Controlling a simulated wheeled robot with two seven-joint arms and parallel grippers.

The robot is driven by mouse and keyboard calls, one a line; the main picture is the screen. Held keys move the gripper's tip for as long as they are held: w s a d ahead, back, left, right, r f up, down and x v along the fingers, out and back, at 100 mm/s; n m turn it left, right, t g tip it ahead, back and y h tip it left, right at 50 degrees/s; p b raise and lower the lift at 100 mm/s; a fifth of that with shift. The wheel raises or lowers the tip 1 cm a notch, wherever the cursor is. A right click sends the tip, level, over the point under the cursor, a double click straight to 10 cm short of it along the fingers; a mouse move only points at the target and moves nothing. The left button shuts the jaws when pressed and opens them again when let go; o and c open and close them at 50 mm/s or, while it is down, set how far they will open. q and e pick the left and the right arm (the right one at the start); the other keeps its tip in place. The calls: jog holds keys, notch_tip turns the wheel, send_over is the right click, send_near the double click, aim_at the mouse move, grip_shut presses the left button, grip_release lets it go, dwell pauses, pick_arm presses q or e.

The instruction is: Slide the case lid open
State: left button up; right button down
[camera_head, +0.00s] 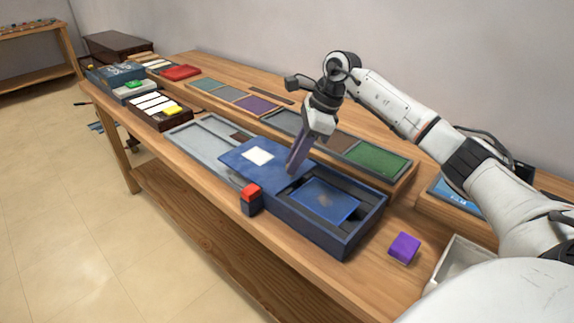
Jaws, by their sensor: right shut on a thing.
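The dark blue case (344,241) sits near the table's front edge, with part of its inside showing. A blue panel (326,199) lies in that opening. The blue case lid (233,155), with a white label (257,156), extends to the left of the case over a grey tray. My right gripper (293,168) points down at the lid's right part, its fingers shut on the lid. The exact contact is hidden by the fingers. My left gripper is not in view.
A red-topped dark block (251,198) stands at the case's front left. A purple block (404,248) and a pale open bin (462,262) are at right. Colored panels (376,158) lie behind. The grey tray (190,140) and keys (157,104) are at left.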

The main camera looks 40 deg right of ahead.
jog(key=shift+d, duration=0.1)
jog(key=c, duration=1.6)
grip_release()
jog(key=v, duration=1)
jog(key=shift+r, duration=0.15)
jog(key=shift+s, duration=0.1)
